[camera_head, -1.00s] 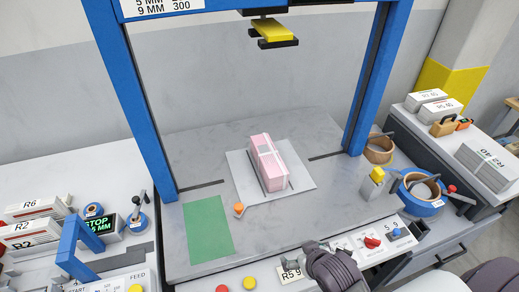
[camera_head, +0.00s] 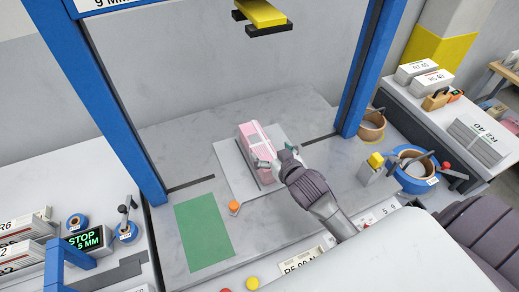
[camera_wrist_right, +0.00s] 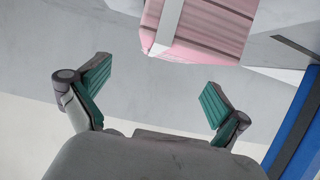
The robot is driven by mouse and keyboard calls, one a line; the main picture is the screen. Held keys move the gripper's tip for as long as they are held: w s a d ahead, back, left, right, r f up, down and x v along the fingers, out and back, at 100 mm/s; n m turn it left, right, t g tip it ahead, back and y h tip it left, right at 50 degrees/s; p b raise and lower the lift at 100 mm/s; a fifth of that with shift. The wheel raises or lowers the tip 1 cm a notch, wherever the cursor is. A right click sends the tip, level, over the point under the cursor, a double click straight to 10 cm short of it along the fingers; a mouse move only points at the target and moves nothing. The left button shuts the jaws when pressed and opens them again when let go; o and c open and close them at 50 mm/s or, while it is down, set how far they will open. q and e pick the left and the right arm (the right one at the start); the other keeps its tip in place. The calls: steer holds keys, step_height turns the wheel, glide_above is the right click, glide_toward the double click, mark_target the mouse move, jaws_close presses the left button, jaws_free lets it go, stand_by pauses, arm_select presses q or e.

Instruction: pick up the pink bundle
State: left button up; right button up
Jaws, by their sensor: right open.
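The pink bundle (camera_head: 259,147) lies on a light grey square plate (camera_head: 236,178) in the middle of the grey table, under the blue frame. It is a long pink block with a pale strap around it. My right gripper (camera_head: 276,156) is at the bundle's near right side in the head view and hides part of it. In the right wrist view the bundle (camera_wrist_right: 202,28) is ahead of the open, empty fingers of my right gripper (camera_wrist_right: 150,95), not between them. My left gripper is not in view.
A green mat (camera_head: 204,232) and a small orange-topped knob (camera_head: 234,207) are on the table left of the plate. Blue posts (camera_head: 118,105) flank the table. A yellow press head (camera_head: 261,15) hangs above. Tape rolls (camera_head: 371,124) stand at the right.

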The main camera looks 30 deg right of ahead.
mark_target(259, 142)
steer(key=shift+w+a+f, duration=0.1)
steer(key=shift+w+f, duration=0.1)
steer(key=shift+w, duration=0.3)
steer(key=x, duration=0.1)
steer(key=p+x, duration=0.1)
steer(key=x, duration=0.1)
steer(key=shift+w+a+f, duration=0.1)
steer(key=shift+a+f, duration=0.1)
steer(key=shift+a, duration=0.1)
steer(key=shift+w+f, duration=0.25)
steer(key=shift+w, duration=0.15)
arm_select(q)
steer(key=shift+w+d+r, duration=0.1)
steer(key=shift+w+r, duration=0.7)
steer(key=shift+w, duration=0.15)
arm_select(e)
steer(key=shift+s, duration=0.1)
steer(key=shift+c, duration=1.2)
steer(key=c, duration=1.6)
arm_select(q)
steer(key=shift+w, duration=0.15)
arm_select(e)
steer(key=shift+r, duration=0.2)
steer(key=shift+c, duration=0.3)
